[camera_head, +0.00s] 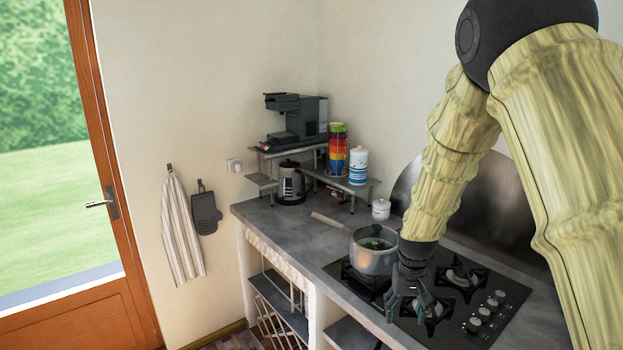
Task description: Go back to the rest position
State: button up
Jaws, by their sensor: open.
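My gripper (409,308) hangs down from my arm over the front of the stove. Its fingers are apart and nothing shows between them. My arm comes in from the upper right and covers part of the back wall. A metal pot (373,258) with a long handle stands on the stove just left of my gripper. Something dark shows inside the pot, too small to make out. I cannot tell if the gripper touches the pot's side.
The black gas stove (490,287) has raised grates and knobs. The grey counter (285,226) is clear left of the pot. A kettle (290,184) and white pot (381,209) stand nearby.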

jog(key=s+f+b, duration=0.1)
jog(key=s+f, duration=0.4)
jog(key=f, duration=0.4)
jog(key=s+f+b, duration=0.1)
jog(key=s+f, duration=0.5)
jog(key=f, duration=0.3)
jog(key=s+f+b, duration=0.1)
jog(key=s+f, duration=0.5)
jog(key=s, duration=0.4)
jog(key=s+f+b, duration=0.1)
jog(key=s+f, duration=0.6)
jog(key=s, duration=0.4)
jog(key=s+a+f+g+b, duration=0.1)
jog(key=s+f, duration=0.5)
jog(key=s, duration=0.5)
jog(key=shift+f+n, duration=0.2)
jog(key=shift+n, duration=0.2)
